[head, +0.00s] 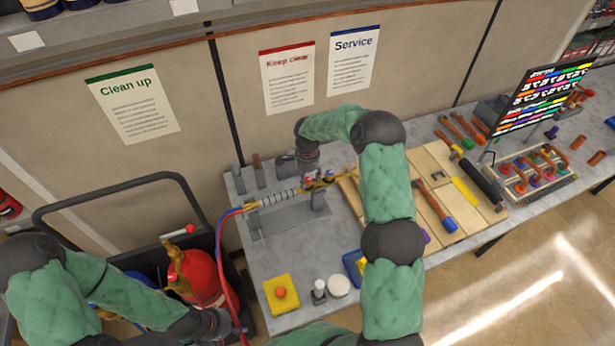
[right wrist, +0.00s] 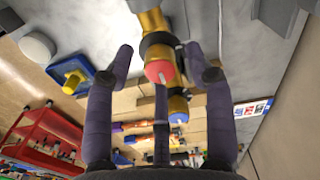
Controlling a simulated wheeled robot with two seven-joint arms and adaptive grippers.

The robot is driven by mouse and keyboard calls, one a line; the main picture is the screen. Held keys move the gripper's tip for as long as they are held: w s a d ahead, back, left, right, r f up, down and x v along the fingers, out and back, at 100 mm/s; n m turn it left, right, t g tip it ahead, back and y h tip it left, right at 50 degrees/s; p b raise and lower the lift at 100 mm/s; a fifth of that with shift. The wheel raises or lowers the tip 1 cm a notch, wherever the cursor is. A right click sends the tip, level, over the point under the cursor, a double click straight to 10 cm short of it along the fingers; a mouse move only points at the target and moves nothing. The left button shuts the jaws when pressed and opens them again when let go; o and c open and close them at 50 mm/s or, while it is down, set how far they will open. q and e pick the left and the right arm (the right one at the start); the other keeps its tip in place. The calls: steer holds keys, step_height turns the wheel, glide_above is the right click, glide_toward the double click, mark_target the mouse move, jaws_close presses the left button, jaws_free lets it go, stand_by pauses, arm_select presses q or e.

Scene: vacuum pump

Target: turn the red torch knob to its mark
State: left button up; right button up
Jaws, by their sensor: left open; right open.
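The red torch knob (right wrist: 159,70) shows in the right wrist view at the end of a brass stem, with a pale line on its face. A blue knob (right wrist: 178,105) sits just beyond it. My right gripper (right wrist: 160,62) is open, its fingers on either side of the red knob with gaps visible. In the head view the brass torch (head: 312,183) lies on a grey stand (head: 290,222); my right gripper (head: 303,165) is over it, and I cannot make out the red knob there. My left gripper (head: 218,324) is at the lower left, small and partly hidden, beside the hoses.
A red tank (head: 198,277) stands on a dark cart left of the bench, with red and blue hoses running to the torch. A yellow pad (head: 281,295) and a white round piece (head: 338,285) lie at the bench front. A wooden board (head: 487,210) with tools lies right.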

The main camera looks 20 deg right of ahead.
steer(key=shift+d, duration=0.1)
steer(key=shift+c, duration=0.3)
jaws_close()
